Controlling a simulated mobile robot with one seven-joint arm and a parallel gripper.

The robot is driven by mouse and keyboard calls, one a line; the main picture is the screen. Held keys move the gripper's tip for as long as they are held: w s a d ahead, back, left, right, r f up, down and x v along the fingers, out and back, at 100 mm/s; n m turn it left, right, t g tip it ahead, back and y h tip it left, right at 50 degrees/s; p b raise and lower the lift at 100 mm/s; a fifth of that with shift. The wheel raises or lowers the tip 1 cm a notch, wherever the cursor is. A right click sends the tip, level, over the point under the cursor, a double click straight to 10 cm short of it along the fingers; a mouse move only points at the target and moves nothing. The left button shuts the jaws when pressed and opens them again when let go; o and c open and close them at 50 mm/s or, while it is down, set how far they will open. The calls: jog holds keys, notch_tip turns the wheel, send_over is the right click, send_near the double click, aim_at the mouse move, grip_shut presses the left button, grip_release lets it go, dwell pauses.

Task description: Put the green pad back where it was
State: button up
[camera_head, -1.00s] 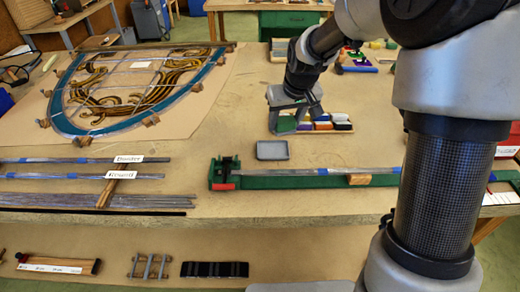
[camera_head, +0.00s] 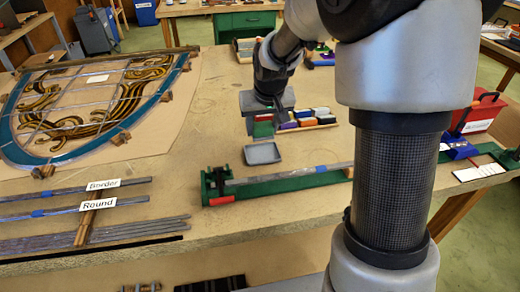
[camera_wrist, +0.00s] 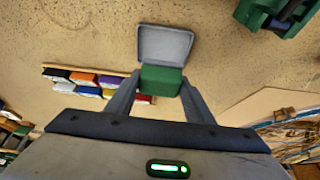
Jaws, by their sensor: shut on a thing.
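My gripper (camera_head: 264,122) is shut on the green pad (camera_wrist: 161,80), which sits between its two fingers in the wrist view. In the head view the green pad (camera_head: 263,130) shows low between the fingers, left of a row of coloured pads (camera_head: 306,117). In the wrist view that row (camera_wrist: 85,80) lies to the left of my gripper (camera_wrist: 160,88), apart from the green pad. The row's end near my finger is partly hidden. A small empty grey tray (camera_head: 263,153) lies just in front of the green pad. How high the pad is held is hard to tell.
A green fixture (camera_head: 280,186) holding a lead strip lies in front of the tray. The leaded panel (camera_head: 90,95) covers the left of the table. Labelled lead strips (camera_head: 95,190) lie front left. A red box (camera_head: 476,112) stands at the right.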

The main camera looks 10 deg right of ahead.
aim_at(261, 151)
jog(key=shift+f+b, duration=0.35)
jog(key=shift+f, duration=3.1)
jog(key=shift+f, duration=0.1)
jog(key=shift+f, duration=0.15)
jog(key=o, duration=0.7)
jog(key=shift+o, duration=0.2)
